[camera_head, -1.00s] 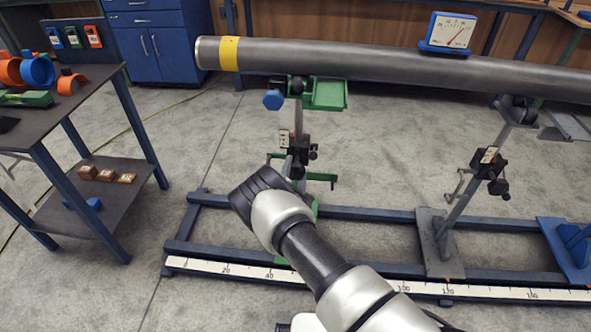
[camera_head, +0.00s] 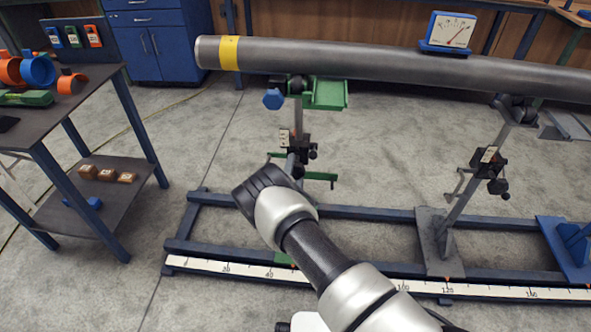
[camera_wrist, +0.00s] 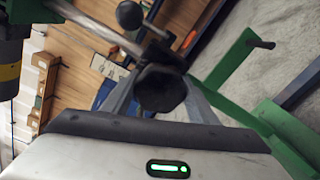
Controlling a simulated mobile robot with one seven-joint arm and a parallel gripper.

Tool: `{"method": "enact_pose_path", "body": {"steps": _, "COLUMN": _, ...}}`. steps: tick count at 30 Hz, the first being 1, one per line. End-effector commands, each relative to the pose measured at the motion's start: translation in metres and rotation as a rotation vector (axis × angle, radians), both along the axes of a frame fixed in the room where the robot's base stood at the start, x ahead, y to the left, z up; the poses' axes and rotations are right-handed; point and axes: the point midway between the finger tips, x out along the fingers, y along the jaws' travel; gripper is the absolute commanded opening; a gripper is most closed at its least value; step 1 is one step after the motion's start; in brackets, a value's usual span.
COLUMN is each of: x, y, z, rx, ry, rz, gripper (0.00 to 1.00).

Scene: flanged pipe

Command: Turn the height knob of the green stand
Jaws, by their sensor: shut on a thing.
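The green stand (camera_head: 325,94) bears the left part of the grey pipe (camera_head: 400,65) in the head view. Its post carries a dark clamp block (camera_head: 299,155), and its green foot shows lower down. In the wrist view a dark, lobed knob (camera_wrist: 160,88) sits between the two grey fingers of my gripper (camera_wrist: 162,98). The fingers are shut on it. A rod with a black ball end (camera_wrist: 130,15) lies just above the knob. In the head view my gripper (camera_head: 258,190) is low in front of the stand; its fingertips and the knob are hidden there.
A second stand (camera_head: 460,195) holds the pipe farther right. A dial gauge (camera_head: 450,31) sits on the pipe. A blue base frame with a ruler (camera_head: 230,269) runs along the floor. A cart (camera_head: 100,82) with coloured parts stands left, with bare floor between.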

Motion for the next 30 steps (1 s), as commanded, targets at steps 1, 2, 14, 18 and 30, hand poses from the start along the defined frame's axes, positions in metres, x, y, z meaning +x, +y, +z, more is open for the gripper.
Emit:
{"method": "enact_pose_path", "body": {"steps": 1, "x": -0.002, "y": 0.002, "z": -0.003, "rx": -0.001, "ry": 0.005, "rz": 0.002, "gripper": 0.31}}
{"method": "enact_pose_path", "body": {"steps": 2, "x": -0.002, "y": 0.002, "z": -0.003, "rx": -0.001, "ry": 0.005, "rz": 0.002, "gripper": 0.58}}
{"method": "enact_pose_path", "body": {"steps": 14, "x": -0.002, "y": 0.001, "z": -0.001, "rx": -0.002, "ry": 0.002, "rz": 0.001, "gripper": 0.72}}
{"method": "enact_pose_path", "body": {"steps": 18, "x": -0.014, "y": 0.002, "z": 0.000, "rx": -0.002, "ry": 0.004, "rz": 0.002, "gripper": 0.72}}
{"method": "enact_pose_path", "body": {"steps": 30, "x": -0.107, "y": 0.005, "z": 0.001, "rx": -0.004, "ry": 0.005, "rz": 0.003, "gripper": 0.72}}
